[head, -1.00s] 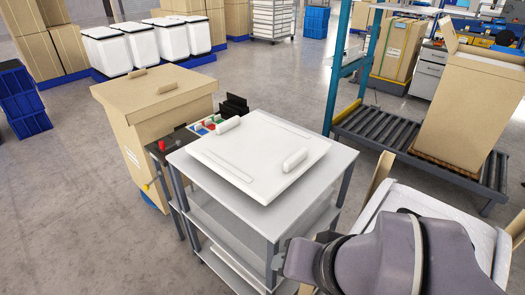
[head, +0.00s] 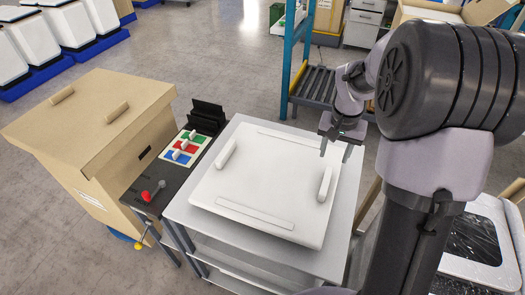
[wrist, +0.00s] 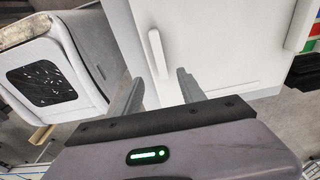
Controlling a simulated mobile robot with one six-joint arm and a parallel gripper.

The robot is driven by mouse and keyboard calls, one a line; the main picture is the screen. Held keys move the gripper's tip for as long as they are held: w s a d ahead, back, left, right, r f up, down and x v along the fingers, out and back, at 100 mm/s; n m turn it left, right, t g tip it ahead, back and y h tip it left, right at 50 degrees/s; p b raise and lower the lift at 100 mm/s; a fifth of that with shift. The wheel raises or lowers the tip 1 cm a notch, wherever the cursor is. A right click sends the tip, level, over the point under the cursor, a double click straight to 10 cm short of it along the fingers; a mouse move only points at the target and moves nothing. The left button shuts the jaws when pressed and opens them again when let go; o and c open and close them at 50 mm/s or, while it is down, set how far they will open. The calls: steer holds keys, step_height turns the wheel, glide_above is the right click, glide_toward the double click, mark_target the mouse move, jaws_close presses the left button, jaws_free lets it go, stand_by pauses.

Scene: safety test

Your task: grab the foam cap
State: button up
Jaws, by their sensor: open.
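The foam cap appears to be the flat white square slab (head: 268,178) on top of the grey cart (head: 180,212). It has a raised bar handle near its left edge (head: 228,153) and another near its right edge (head: 325,183). My gripper (head: 335,153) is open and empty, above the cap's far right part, apart from the right handle. In the wrist view the cap (wrist: 215,50) lies beyond my open fingers (wrist: 160,80), with one handle (wrist: 157,53) showing between and past them.
A cardboard box (head: 100,150) with a two-handled lid stands left of the cart. A black panel (head: 165,183) with coloured pads and a red knob sits between them. An open container (head: 480,240) with dark contents stands at the lower right. A roller conveyor (head: 315,88) is behind.

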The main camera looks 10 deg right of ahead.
mark_target(327, 180)
steer(key=f, duration=0.3)
steer(key=f+b, duration=0.1)
steer(key=f, duration=0.3)
steer(key=d+f+b, duration=0.1)
steer(key=f, duration=0.3)
steer(key=shift+w, duration=0.4)
steer(key=f, duration=0.1)
steer(key=f+b, duration=0.1)
steer(key=f, duration=0.1)
steer(key=f+b, duration=0.1)
steer(key=shift+w+d+f, duration=0.1)
steer(key=shift+w+f, duration=0.15)
steer(key=shift+w, duration=0.15)
steer(key=shift+s+r, duration=0.1)
steer(key=shift+c, duration=1.4)
jaws_close()
